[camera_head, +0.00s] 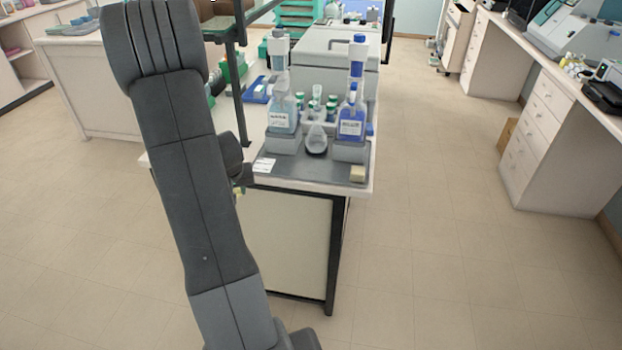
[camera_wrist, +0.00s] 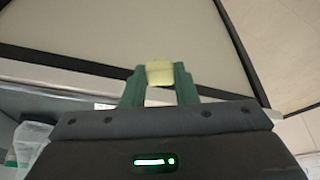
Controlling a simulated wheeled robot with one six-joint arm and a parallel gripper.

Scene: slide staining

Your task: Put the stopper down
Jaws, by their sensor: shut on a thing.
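In the wrist view, a small pale yellow stopper (camera_wrist: 159,72) is held between the two green fingers of my gripper (camera_wrist: 160,77). The fingers are shut on its sides. In the head view my arm hides most of the gripper, and only a small yellowish bit shows beside the arm, left of the bench corner. A flask (camera_head: 316,140) lies or leans at the middle of the grey tray (camera_head: 310,176), between two bottles. I cannot tell whether its mouth is open.
A bottle of pale blue liquid (camera_head: 281,118) and a bottle of darker blue liquid (camera_head: 351,122) stand on grey blocks on the tray. A pale yellow block (camera_head: 358,174) sits at the tray's front right. A white card (camera_head: 264,165) lies front left. The floor to the right is clear.

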